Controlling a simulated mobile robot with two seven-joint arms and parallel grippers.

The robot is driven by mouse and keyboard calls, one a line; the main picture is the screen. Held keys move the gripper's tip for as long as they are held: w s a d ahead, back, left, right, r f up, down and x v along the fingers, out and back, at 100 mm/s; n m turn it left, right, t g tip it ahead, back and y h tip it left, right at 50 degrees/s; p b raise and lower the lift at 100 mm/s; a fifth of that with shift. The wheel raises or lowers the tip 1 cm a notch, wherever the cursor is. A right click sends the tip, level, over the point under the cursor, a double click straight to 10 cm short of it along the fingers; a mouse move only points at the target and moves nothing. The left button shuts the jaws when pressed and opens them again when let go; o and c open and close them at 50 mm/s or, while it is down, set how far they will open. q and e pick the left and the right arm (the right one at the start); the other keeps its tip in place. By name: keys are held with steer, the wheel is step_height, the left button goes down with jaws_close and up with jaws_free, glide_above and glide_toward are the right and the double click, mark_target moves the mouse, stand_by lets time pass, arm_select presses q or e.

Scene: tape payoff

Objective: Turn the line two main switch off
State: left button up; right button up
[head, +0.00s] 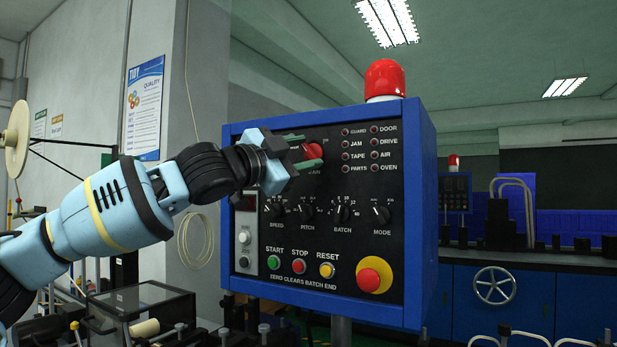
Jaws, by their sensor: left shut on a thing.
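A control box with a blue frame and a black panel (353,250) fills the middle of the head view. The main switch is a red rotary handle (314,152) at the panel's upper left. My left gripper (308,151) comes in from the left and is shut on this red handle. Its fingers and wrist hide part of the switch and the marks around it, so I cannot tell its position. My right gripper is not in view.
Below are several black knobs (341,213), green start (274,262), red stop (299,266) and yellow reset (327,270) buttons, and a red emergency button on yellow (374,276). A red beacon (384,78) tops the box. A clear-lidded case (150,301) stands lower left.

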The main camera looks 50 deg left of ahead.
arm_select(q)
steer(key=shift+f+n+y+b, duration=0.2)
steer(key=shift+n+y+b, duration=0.2)
steer(key=shift+n+b, duration=0.2)
steer(key=shift+r+n+b, duration=0.15)
steer(key=shift+n+b, duration=0.2)
steer(key=shift+n, duration=0.05)
steer(key=shift+r, duration=0.1)
steer(key=o, duration=0.9)
steer(key=shift+o, duration=0.4)
